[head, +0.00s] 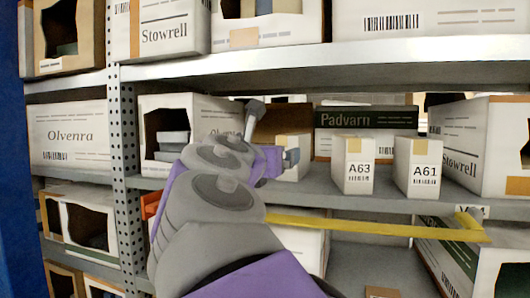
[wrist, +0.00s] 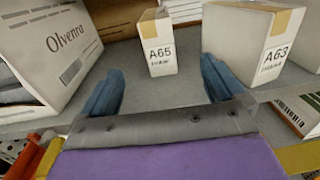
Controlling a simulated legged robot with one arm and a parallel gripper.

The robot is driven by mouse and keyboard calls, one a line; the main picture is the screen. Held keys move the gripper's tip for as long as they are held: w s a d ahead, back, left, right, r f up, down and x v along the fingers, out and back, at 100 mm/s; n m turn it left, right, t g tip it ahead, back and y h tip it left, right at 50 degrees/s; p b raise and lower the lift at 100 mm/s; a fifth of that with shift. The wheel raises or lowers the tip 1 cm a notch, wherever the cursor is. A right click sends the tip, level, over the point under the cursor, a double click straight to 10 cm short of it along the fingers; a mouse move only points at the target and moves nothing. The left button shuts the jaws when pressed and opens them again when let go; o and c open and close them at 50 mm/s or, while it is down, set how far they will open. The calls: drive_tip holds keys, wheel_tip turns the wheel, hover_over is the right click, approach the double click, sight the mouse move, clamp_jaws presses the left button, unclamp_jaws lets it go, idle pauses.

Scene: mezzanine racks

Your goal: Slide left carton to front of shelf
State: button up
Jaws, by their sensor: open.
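The left carton, a small white box labelled A65 (wrist: 158,55) with a tan tape strip, stands upright on the grey middle shelf (wrist: 190,65). In the head view it (head: 302,146) is partly hidden behind my gripper (head: 276,160). In the wrist view my gripper (wrist: 160,82) is open, its two blue fingers apart with nothing between them. The A65 carton stands ahead of the fingertips, roughly in line with the gap, not touched. Carton A63 (head: 359,168) stands to its right, with carton A61 (head: 415,170) further right.
An open-fronted Olvenra box (wrist: 55,50) stands left of the A65 carton. A Padvarn box (head: 366,118) lies behind the small cartons, and a Stowrell box (head: 482,150) stands at the right. A yellow bar (head: 370,228) runs below the shelf edge. The upper shelf (head: 300,62) limits height.

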drive_tip(key=a, duration=0.1)
approach(289, 147)
drive_tip(key=x, duration=0.4)
drive_tip(key=shift+w+f, duration=0.25)
drive_tip(key=shift+w, duration=0.15)
drive_tip(key=p+x, duration=0.1)
drive_tip(key=x, duration=0.2)
drive_tip(key=a+x, duration=0.1)
drive_tip(key=x, duration=0.2)
drive_tip(key=shift+w+d+r+p, duration=0.1)
drive_tip(key=shift+w+p, duration=0.3)
drive_tip(key=shift+w+d, duration=0.6)
drive_tip(key=shift+d, duration=0.1)
drive_tip(key=shift+a, duration=0.1)
drive_tip(key=shift+c, duration=0.2)
